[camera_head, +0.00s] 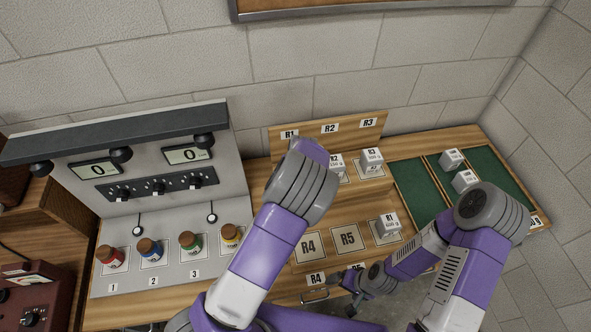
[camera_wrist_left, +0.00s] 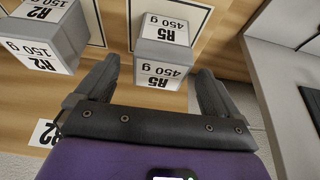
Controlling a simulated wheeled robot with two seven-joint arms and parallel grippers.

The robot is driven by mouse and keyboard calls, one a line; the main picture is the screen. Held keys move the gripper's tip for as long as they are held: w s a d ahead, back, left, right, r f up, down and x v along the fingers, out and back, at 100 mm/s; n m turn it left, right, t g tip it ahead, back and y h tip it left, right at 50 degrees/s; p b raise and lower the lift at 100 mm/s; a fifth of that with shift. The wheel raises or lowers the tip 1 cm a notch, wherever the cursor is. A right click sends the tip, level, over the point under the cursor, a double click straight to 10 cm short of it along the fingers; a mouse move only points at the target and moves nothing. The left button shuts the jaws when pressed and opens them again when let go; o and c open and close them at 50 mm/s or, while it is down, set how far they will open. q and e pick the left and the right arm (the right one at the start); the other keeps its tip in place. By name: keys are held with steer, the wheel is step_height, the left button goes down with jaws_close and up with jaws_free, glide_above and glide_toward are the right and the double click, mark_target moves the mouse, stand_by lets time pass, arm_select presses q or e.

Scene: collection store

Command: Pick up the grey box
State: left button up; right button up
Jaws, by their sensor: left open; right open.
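Several small grey boxes with white labels are in view, and I cannot tell from colour alone which is meant. In the left wrist view, the box labelled R5 450 g (camera_wrist_left: 163,55) stands between and just beyond the fingertips of my open left gripper (camera_wrist_left: 160,78), which is not closed on it. The R2 150 g box (camera_wrist_left: 42,38) is to its left; in the head view it shows partly behind my left arm (camera_head: 337,163). My left gripper and the R5 box are hidden by that arm in the head view. My right gripper (camera_head: 352,291) is open, low near the table's front edge.
An R3 box (camera_head: 371,160) stands on the wooden rack, an R1 box (camera_head: 388,225) stands lower in front, and two boxes (camera_head: 451,160) (camera_head: 464,181) are on the green mat (camera_head: 489,167). A grey console (camera_head: 150,225) with coloured jars is at left. Walls close the back and right.

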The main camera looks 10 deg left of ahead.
arm_select(q)
steer(key=shift+w+p+x, duration=0.25)
steer(key=shift+p+x, duration=0.05)
steer(key=shift+x, duration=2.05)
steer(key=shift+a+r, duration=0.15)
steer(key=c, duration=1.4)
steer(key=shift+r, duration=0.15)
steer(key=shift+c, duration=0.8)
